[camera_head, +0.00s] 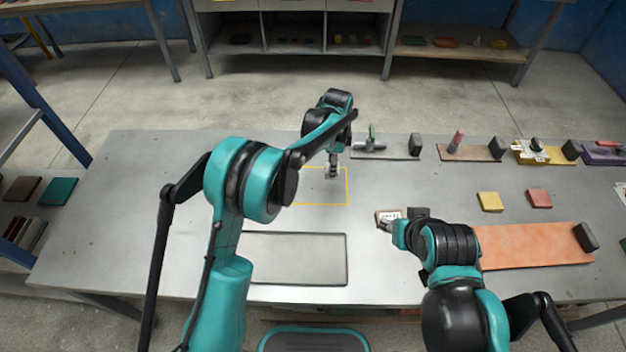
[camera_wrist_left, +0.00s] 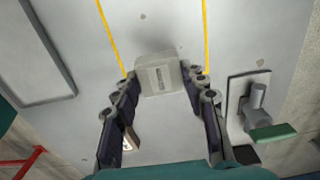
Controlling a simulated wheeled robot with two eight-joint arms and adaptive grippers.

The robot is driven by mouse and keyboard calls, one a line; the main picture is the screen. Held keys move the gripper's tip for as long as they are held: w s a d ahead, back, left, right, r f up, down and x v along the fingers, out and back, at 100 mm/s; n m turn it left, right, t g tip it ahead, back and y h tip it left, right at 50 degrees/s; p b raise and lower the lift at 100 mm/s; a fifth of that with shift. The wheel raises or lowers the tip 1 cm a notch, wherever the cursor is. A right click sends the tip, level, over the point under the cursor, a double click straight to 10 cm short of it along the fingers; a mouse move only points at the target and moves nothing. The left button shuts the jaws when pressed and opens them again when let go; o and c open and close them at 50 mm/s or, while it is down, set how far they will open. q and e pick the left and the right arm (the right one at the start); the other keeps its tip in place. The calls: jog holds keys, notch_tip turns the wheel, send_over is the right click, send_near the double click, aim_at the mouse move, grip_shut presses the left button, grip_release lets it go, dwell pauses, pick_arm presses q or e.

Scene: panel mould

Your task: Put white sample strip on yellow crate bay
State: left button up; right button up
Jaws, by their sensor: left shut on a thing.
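My left gripper (camera_head: 333,172) reaches over the table near the yellow outlined rectangle (camera_head: 347,190). It is shut on a pale grey-white block with dark print (camera_wrist_left: 157,75), best seen between the fingertips in the left wrist view. I cannot tell whether this is the white sample strip. In that view the yellow lines run on either side of the block. I see no clear yellow crate bay; a yellow board (camera_head: 558,158) with white pieces on it lies at the back right. My right gripper (camera_head: 386,226) is beside a small brown block with a white label (camera_head: 389,216); its fingers are unclear.
A grey panel (camera_head: 297,258) lies at the front and an orange panel (camera_head: 530,245) at the right. A yellow tile (camera_head: 490,202) and red tile (camera_head: 539,198) lie behind the orange panel. Boards with tools line the back right. The left of the table is clear.

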pick_arm(q)
jog(key=a+f, duration=0.2)
jog(key=a, duration=0.1)
jog(key=a+b, duration=0.1)
jog(key=shift+w+a+f, duration=0.15)
jog(key=shift+f, duration=0.25)
jog(key=shift+f+b, duration=0.7)
jog(key=shift+f, duration=1.2)
jog(key=shift+f, duration=0.2)
jog(key=o, duration=1.2)
jog(key=shift+c, duration=0.2)
jog(key=shift+r, duration=0.1)
